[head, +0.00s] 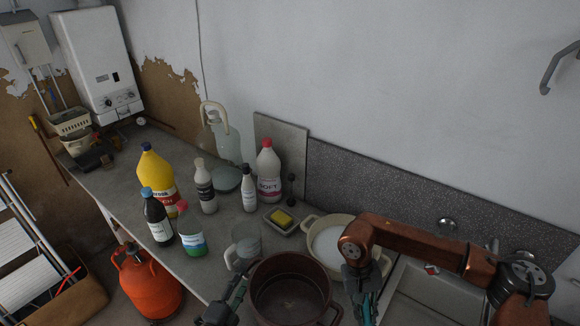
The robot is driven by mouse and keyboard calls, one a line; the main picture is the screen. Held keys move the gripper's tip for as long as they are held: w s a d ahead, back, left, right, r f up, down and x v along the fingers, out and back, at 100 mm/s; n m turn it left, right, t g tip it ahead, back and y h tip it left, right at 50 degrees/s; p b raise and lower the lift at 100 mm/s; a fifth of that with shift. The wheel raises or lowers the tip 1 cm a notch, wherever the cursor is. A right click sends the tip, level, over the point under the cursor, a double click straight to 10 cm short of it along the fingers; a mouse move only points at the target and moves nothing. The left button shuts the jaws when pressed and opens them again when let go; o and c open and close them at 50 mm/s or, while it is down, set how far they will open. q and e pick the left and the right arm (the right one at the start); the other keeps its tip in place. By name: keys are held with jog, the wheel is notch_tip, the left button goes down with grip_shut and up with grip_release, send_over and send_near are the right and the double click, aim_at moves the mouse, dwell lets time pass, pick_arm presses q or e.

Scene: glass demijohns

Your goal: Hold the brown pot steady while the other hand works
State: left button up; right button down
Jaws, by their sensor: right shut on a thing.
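The brown pot (288,294) stands upright at the bottom middle of the head view, open at the top, with a dark, seemingly empty inside. A side handle (337,314) shows at its lower right. My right gripper (363,302) points down beside this handle and is shut on the pot there; the exact contact is partly cut off by the bottom edge. My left gripper (226,303) is at the pot's left side, close to its rim. Its fingertips are small and dark, so I cannot tell whether it is open or touches the pot.
A cream pot (312,229) with pale contents stands right behind the brown pot. A clear mug (243,243) stands behind my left gripper. Several bottles and a glass demijohn (226,150) fill the counter farther back. A sink (425,292) is at right, under my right arm.

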aim_at(251, 265)
pick_arm(q)
jog(key=shift+x, duration=3)
jog(key=shift+c, duration=0.4)
jog(key=shift+r, duration=0.1)
grip_shut()
